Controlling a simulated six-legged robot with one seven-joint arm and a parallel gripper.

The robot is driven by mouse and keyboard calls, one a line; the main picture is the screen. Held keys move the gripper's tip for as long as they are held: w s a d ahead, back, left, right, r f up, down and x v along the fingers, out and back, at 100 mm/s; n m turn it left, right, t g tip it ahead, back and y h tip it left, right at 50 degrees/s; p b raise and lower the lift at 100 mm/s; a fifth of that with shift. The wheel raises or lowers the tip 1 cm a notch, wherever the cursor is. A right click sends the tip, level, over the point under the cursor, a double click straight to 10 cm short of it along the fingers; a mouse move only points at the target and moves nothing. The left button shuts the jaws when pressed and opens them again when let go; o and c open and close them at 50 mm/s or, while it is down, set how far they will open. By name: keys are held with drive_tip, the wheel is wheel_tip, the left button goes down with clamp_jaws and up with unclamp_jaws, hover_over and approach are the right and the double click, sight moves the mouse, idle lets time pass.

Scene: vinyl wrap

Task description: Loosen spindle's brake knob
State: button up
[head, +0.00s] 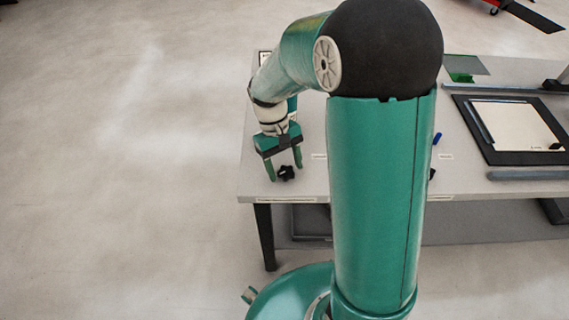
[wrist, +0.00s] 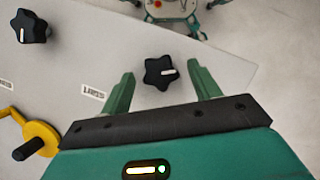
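A black star-shaped knob (wrist: 160,72) with a white pointer mark shows in the wrist view, near the front left end of the grey workbench. In the head view it is a small dark shape (head: 287,174). My gripper (head: 285,172) is open, its two green fingers pointing down on either side of this knob. In the wrist view (wrist: 160,69) a gap shows between the knob and each finger. A second black star knob (wrist: 29,26) with a white mark stands at the upper left. I cannot tell from the labels which knob is the brake. No spindle is clearly visible.
A yellow crank (wrist: 38,138) with a black handle is at the lower left of the wrist view. A small label (wrist: 95,91) lies beside the near knob. A dark-framed pale panel (head: 515,125) and grey bars are on the bench's right. Floor left of the bench is clear.

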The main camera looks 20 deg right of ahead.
drive_tip(key=v, duration=1.4)
wheel_tip(320, 180, up, 6)
drive_tip(key=m+t, duration=0.1)
drive_tip(key=t, duration=0.3)
hover_over(285, 177)
drive_tip(key=s+m+t+y, duration=0.1)
drive_tip(key=s+t, duration=0.5)
drive_tip(key=s, duration=0.4)
drive_tip(key=shift+d+r+m, duration=0.3)
drive_tip(key=shift+d+r, duration=0.1)
drive_tip(key=shift+r, duration=0.1)
